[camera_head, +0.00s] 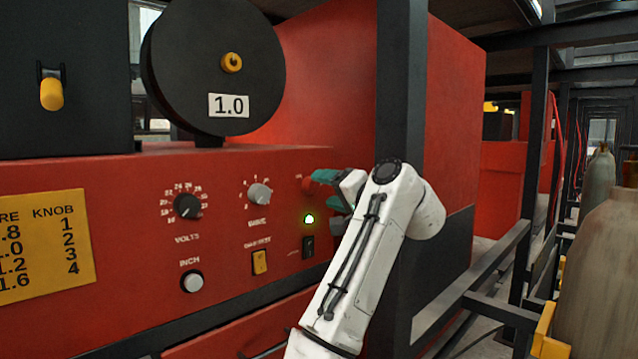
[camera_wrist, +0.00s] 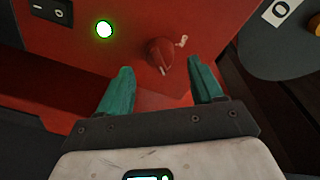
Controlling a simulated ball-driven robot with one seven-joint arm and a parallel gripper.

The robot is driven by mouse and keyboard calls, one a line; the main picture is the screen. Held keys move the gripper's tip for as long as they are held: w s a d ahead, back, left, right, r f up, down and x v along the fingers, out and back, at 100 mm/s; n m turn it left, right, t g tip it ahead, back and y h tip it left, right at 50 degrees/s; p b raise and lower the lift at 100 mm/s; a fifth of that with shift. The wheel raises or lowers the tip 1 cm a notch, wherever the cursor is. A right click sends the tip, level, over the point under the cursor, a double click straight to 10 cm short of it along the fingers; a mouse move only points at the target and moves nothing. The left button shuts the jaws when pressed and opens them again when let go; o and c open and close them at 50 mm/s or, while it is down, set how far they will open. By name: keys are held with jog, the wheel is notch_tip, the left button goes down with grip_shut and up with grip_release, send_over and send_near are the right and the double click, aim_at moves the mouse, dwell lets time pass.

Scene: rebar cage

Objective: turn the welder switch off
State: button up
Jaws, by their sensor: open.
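The red welder front panel (camera_head: 225,215) carries a red rotary switch knob (camera_wrist: 160,53); the knob is partly hidden by my gripper in the head view (camera_head: 307,184). A lit green lamp (camera_head: 309,219) sits below the knob and also shows in the wrist view (camera_wrist: 104,29). A black rocker switch (camera_head: 308,246) is below the lamp; its I and O marks show in the wrist view (camera_wrist: 50,10). My gripper (camera_wrist: 160,68) is open, with its teal fingers on either side of the red knob. I cannot tell whether either finger touches it.
The panel also holds a black volts knob (camera_head: 187,206), a grey knob (camera_head: 260,193), a yellow rocker (camera_head: 260,262) and an inch button (camera_head: 192,281). A dark upright post (camera_head: 401,90) stands close to my arm. Gas cylinders (camera_head: 600,270) stand at the right.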

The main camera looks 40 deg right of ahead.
aim_at(318, 188)
jog(key=shift+w+d+p, duration=0.15)
jog(key=shift+w+p, duration=0.25)
jog(key=shift+w, duration=1.5)
jog(key=shift+c, duration=0.2)
jog(key=c, duration=1)
